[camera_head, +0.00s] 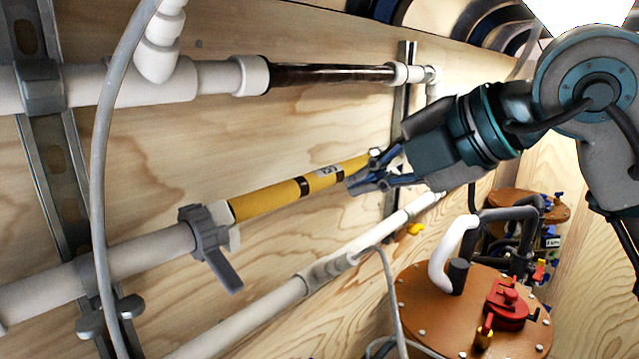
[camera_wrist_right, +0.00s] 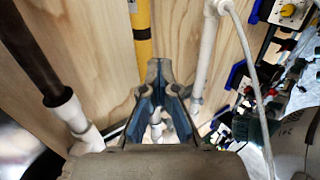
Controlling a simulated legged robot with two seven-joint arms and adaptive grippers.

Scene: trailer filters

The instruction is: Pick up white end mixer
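A yellow tube with black bands (camera_head: 300,189) lies along the wood wall in the head view, between white pipes. It also shows above the fingers in the wrist view (camera_wrist_right: 141,30). I take it for the mixer. Its right end is hidden by my right gripper (camera_head: 372,176), whose fingers are at that end. The wrist view shows the right gripper's fingers (camera_wrist_right: 159,80) lined up with the tube, with small white parts (camera_wrist_right: 157,127) seen between them. I cannot tell whether the fingers touch or grip the tube end. My left gripper is not in view.
A white pipe with a dark section (camera_head: 330,75) runs above, and a lower white pipe (camera_head: 300,285) runs below. A grey valve handle (camera_head: 212,240) sits at the tube's left. A brown round lid with a red valve (camera_head: 508,300) stands lower right. A grey hose (camera_head: 98,180) crosses the left.

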